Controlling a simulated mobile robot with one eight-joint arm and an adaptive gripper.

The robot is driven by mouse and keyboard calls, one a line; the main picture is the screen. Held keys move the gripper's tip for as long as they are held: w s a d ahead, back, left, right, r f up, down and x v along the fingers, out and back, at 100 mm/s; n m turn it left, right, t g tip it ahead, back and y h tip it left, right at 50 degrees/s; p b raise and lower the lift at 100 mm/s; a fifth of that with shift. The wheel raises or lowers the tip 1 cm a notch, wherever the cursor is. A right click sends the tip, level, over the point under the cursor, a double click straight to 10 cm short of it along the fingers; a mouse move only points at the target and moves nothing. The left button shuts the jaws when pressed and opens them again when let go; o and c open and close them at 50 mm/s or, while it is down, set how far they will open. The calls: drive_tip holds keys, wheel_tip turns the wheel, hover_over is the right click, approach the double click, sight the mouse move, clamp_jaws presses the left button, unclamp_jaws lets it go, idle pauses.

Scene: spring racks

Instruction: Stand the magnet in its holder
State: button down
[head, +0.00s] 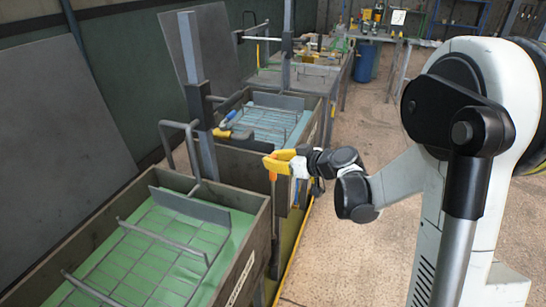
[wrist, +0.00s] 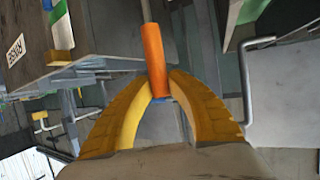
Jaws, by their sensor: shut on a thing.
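The magnet is a long thin tool with an orange handle (head: 273,186). It hangs close to upright in the head view, beside the corner of the near green-lined box, with a dark lower end. My gripper (head: 272,163) has yellow fingers and is shut on the top of the orange handle. In the wrist view the handle (wrist: 153,58) sits between the fingertips of my gripper (wrist: 160,88) and runs away from them. I cannot tell which part is the holder, nor whether the magnet's lower end touches anything.
The near box (head: 245,258) has grey bars over a green grid. A second box (head: 262,158) with a blue lining stands behind it, with a grey post (head: 198,90) between them. Bare floor (head: 340,255) lies to the right. A blue barrel (head: 366,62) stands far back.

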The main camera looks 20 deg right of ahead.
drive_tip(key=shift+f, duration=2.9)
drive_tip(key=shift+f, duration=2.25)
drive_tip(key=c, duration=1.3)
unclamp_jaws()
drive_tip(key=shift+f, duration=0.1)
drive_tip(key=shift+o, duration=0.2)
drive_tip(key=shift+s, duration=0.1)
approach(273, 174)
drive_tip(key=f, duration=0.2)
drive_tip(key=d+f, duration=0.1)
drive_tip(key=f, duration=0.2)
drive_tip(key=shift+s+d, duration=0.15)
drive_tip(key=shift+s, duration=0.1)
